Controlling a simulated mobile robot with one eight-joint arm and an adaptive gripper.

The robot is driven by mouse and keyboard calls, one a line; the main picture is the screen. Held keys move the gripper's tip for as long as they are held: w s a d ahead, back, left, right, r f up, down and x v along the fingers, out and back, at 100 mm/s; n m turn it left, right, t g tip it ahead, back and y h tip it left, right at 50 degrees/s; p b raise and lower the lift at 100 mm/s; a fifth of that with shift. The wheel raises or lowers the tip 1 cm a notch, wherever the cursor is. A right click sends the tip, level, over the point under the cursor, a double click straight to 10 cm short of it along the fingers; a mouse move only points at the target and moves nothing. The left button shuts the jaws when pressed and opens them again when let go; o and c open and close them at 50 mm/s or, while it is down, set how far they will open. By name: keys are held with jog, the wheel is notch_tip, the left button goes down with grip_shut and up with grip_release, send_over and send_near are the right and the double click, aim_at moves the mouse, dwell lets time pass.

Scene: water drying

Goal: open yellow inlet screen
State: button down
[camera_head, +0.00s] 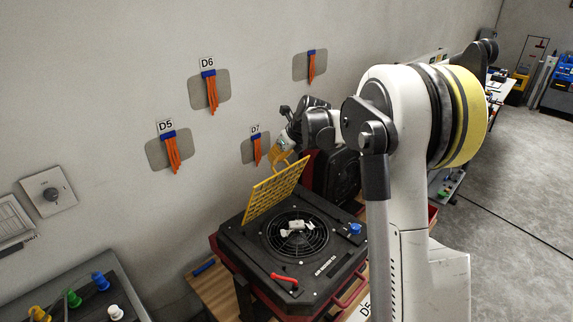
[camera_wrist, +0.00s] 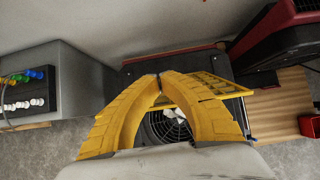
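The yellow inlet screen (camera_head: 276,190) is a grid panel. It stands steeply raised on the wall side of a black machine top (camera_head: 250,240), and the round fan grille (camera_head: 297,234) beside it is uncovered. In the wrist view the screen (camera_wrist: 208,84) shows partly behind my right finger. My gripper (camera_head: 283,156) is close to the screen's upper edge; in the wrist view its two yellow curved fingers (camera_wrist: 160,75) come together at the tips. I see nothing clearly held between them. Whether they touch the screen cannot be told.
A white object (camera_head: 296,226) lies on the grille. A red handle (camera_head: 284,277) and a blue knob (camera_head: 355,229) are on the machine top. Another dark machine (camera_head: 338,175) stands behind it. The wall with orange straps (camera_head: 212,92) is close. Open floor (camera_head: 520,190) lies right.

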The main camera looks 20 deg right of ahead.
jog(key=shift+w+a+r, duration=0.1)
jog(key=shift+w+a, duration=0.2)
jog(key=shift+w, duration=0.45)
jog(key=shift+w+a+r, duration=0.1)
jog(key=shift+w+a, duration=0.15)
jog(key=shift+w, duration=0.5)
jog(key=s, duration=0.1)
jog(key=s+d+r+p, duration=0.1)
jog(key=s+r, duration=0.1)
jog(key=s, duration=0.1)
jog(key=shift+d+r, duration=0.15)
jog(key=shift+d, duration=0.15)
jog(key=w+p+v, duration=0.1)
jog(key=v, duration=0.7)
jog(key=shift+s+a+r+p, duration=0.25)
jog(key=shift+r+p, duration=0.15)
jog(key=shift+r, duration=0.35)
